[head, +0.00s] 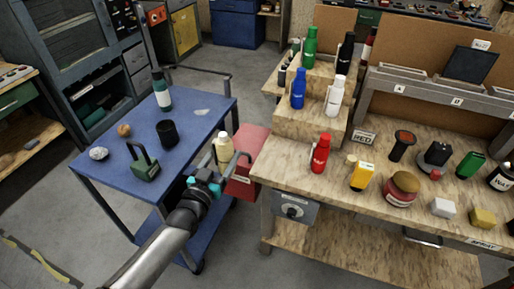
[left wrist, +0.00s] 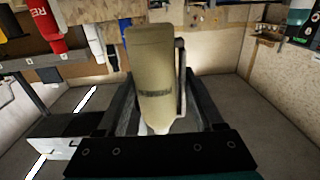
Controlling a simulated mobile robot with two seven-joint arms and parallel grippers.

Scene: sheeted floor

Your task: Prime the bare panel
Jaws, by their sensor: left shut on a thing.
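My left gripper (head: 226,164) is shut on a beige bottle (head: 223,146) with a pale cap. In the left wrist view the bottle (left wrist: 152,75) sits between the two dark fingers, with faint lettering on its side that I cannot read. In the head view it is held in the gap between the blue cart and the workbench, near a red box. I cannot tell which panel is bare. My right gripper is not in view.
Red (head: 320,153), blue (head: 298,88), white (head: 334,96) and green (head: 310,47) bottles stand on the wooden bench (head: 285,165) and its steps. A yellow box, jar and blocks crowd the front. The blue cart (head: 190,130) holds a bottle, black cup and green tool.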

